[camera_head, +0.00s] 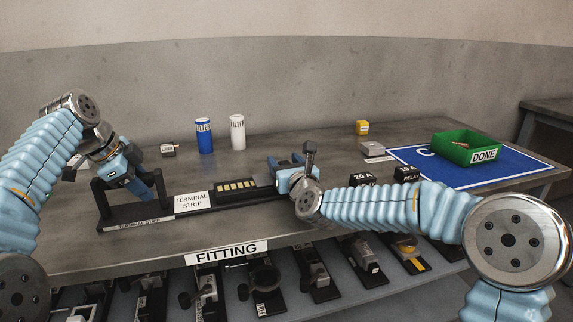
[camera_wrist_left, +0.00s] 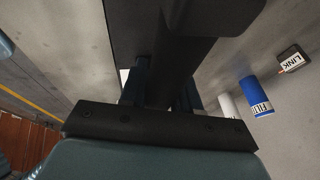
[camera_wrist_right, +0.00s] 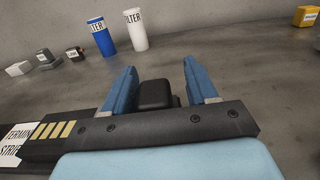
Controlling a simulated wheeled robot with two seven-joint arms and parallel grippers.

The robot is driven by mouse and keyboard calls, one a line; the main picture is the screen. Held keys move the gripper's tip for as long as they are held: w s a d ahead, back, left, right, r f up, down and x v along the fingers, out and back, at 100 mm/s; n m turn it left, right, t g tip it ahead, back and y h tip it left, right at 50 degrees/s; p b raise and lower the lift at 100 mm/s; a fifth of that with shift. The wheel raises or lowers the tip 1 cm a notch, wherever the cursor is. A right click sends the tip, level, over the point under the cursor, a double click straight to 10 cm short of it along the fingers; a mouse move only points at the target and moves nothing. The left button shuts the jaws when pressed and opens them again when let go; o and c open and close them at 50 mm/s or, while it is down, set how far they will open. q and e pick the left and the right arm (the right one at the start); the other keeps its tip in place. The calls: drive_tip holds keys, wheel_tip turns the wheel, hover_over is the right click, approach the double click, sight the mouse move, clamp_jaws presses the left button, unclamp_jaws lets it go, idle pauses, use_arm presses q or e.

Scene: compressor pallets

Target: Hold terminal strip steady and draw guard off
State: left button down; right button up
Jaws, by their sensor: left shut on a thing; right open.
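The black terminal strip (camera_head: 137,222) lies along the front of the table, with a white label and a row of brass contacts (camera_head: 237,186). A black upright handle (camera_head: 99,197) rises from its left end. My left gripper (camera_head: 157,187) is shut on this handle, whose dark bar (camera_wrist_left: 185,50) fills the left wrist view between the fingers. My right gripper (camera_head: 287,162) is open at the strip's right end. In the right wrist view a black block (camera_wrist_right: 155,94), perhaps the guard, stands between its spread fingers (camera_wrist_right: 162,75). The head view mostly hides this block behind the gripper.
A blue filter (camera_head: 204,136), a white filter (camera_head: 237,132) and a link block (camera_head: 168,149) stand behind the strip. A green DONE bin (camera_head: 466,148) sits on a blue mat (camera_head: 527,165) at the right. Relays (camera_head: 362,179) stand near my right arm. Several parts fill the lower shelf.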

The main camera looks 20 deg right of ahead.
use_arm(q)
drive_tip(key=shift+a+f, duration=0.1)
drive_tip(key=shift+f, duration=0.2)
use_arm(e)
drive_tip(key=s, duration=1.2)
drive_tip(key=shift+d, duration=0.3)
use_arm(q)
drive_tip(key=c, duration=1.3)
unclamp_jaws()
drive_tip(key=o, duration=0.5)
drive_tip(key=shift+w, duration=0.15)
use_arm(e)
drive_tip(key=shift+w, duration=0.1)
use_arm(q)
drive_tip(key=shift+o, duration=0.3)
drive_tip(key=shift+r, duration=0.15)
